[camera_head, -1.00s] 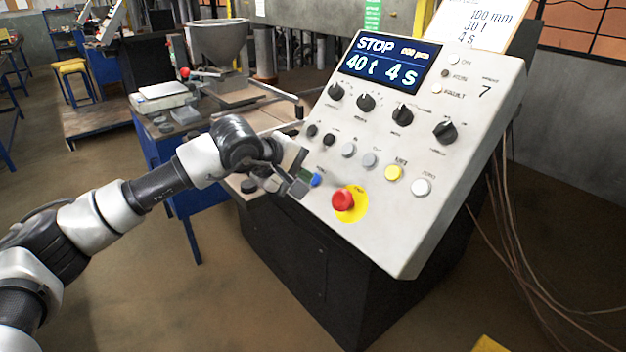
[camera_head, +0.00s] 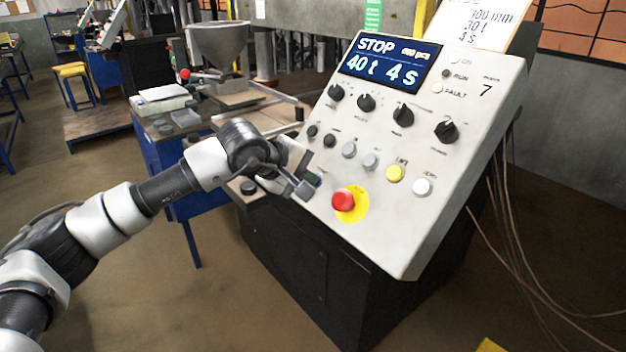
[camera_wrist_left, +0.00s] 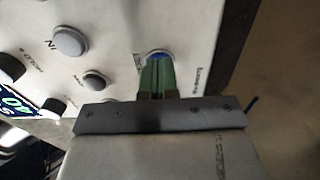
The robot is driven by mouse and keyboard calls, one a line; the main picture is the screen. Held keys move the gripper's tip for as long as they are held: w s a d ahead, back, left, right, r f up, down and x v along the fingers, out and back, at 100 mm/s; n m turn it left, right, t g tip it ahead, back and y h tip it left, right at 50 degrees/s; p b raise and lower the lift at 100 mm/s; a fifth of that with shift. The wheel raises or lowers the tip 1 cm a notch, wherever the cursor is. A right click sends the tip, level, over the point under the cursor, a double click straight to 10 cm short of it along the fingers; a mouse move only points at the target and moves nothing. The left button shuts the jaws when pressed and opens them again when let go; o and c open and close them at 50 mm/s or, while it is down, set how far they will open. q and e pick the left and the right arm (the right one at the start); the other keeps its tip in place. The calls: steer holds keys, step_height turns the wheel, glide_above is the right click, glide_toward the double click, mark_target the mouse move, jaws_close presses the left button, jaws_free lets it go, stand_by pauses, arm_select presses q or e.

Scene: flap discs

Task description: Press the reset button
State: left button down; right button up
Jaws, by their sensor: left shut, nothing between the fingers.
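The control panel (camera_head: 420,190) is a tilted pale console face with a screen reading STOP, 40 t, 4 s. My left gripper (camera_head: 312,181) is shut and empty at the panel's lower left. In the left wrist view its green-tipped fingers (camera_wrist_left: 158,80) lie over a blue button (camera_wrist_left: 159,54), hiding most of it; I cannot tell if they touch. The blue button is hidden behind the gripper in the head view, and its label is unreadable, so I cannot confirm it is the reset button. My right gripper is not in view.
A red mushroom button (camera_head: 344,200) on a yellow disc (camera_head: 358,207) is just right of my left gripper. Yellow (camera_head: 394,173) and white (camera_head: 422,187) buttons and several black knobs are on the panel. A blue bench with a hopper (camera_head: 217,42) stands behind my arm.

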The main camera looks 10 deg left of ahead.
arm_select(q)
steer(key=shift+f+b, duration=0.1)
steer(key=shift+b, duration=0.25)
stand_by(0.3)
stand_by(0.4)
steer(key=v, duration=0.8)
stand_by(0.4)
